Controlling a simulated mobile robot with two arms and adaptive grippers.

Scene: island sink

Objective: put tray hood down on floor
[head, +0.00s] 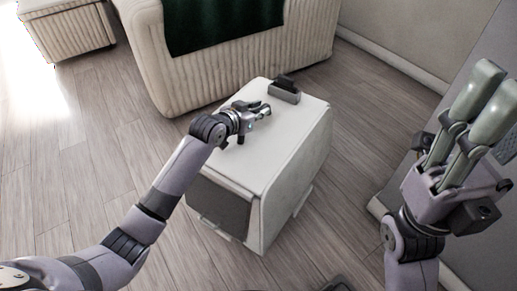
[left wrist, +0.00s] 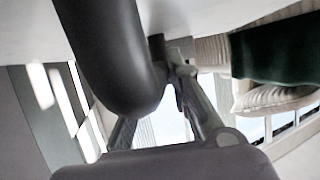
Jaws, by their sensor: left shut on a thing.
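The white box-like body that I take for the tray hood (head: 245,160) stands in the middle of the head view. Its top is pale and flat, with a dark panel on its near left side and a dark grey handle-like piece (head: 285,92) at the far end. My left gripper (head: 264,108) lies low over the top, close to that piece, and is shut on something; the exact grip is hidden. In the left wrist view a large dark rounded part (left wrist: 115,60) blocks much of the white surface. My right gripper (head: 492,85) points up at the right, empty, fingers apart.
A ribbed cream sofa (head: 235,55) with a dark green cloth (head: 220,22) is behind the white body. A matching ribbed seat (head: 75,35) is at the far left. Wood plank floor (head: 90,165) is bare at left. A wall (head: 425,45) runs along the right.

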